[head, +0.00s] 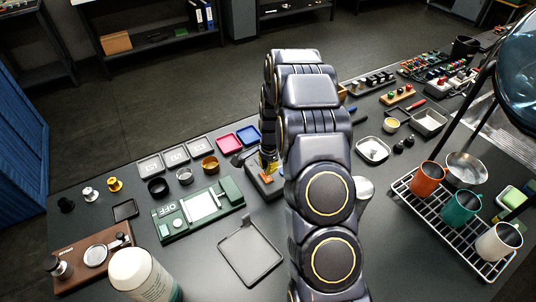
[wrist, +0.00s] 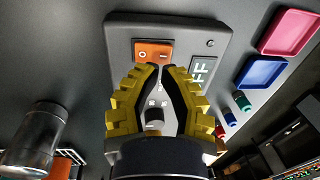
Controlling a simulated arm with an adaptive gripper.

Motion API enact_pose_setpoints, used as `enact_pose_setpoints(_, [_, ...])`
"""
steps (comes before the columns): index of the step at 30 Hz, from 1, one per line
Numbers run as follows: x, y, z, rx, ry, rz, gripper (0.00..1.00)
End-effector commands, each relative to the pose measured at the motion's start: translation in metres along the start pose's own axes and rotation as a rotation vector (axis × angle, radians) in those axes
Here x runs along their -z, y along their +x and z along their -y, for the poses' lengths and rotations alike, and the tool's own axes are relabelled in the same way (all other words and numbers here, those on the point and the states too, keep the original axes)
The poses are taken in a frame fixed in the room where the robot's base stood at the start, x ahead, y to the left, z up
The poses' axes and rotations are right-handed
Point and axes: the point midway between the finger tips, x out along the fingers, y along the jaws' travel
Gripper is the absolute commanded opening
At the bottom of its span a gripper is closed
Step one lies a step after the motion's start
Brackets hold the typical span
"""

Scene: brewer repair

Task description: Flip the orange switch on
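The orange rocker switch (wrist: 146,51), marked 0 and I, sits on a grey box (wrist: 190,30) in the wrist view. In the head view the box (head: 254,187) stands near the table's middle, with a bit of the orange switch (head: 267,179) showing. My gripper (wrist: 160,67) has its yellow fingers drawn together, with only a narrow gap at the tips, and holds nothing. The tips are over the switch's I side; I cannot tell whether they touch it. Which side is pressed is unclear. It also shows in the head view (head: 268,166), partly behind my arm.
A green board (head: 228,190) marked OFF and a grey tray (head: 277,262) lie left of and in front of the box. Pink (head: 229,142) and blue (head: 248,134) trays stand behind it. A rack with mugs (head: 408,188) is at right.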

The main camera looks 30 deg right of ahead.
Motion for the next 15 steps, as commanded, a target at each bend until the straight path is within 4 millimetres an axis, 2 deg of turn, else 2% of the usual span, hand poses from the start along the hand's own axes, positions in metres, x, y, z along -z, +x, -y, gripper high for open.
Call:
enact_pose_setpoints(1, [-0.001,0.008,-0.001,-0.004,0.000,0.002,0.00])
enact_pose_setpoints(5, [0.000,0.017,0.000,0.000,-0.001,0.000,0.00])
enact_pose_setpoints(15, [0.000,0.020,0.001,0.002,-0.001,-0.001,0.00])
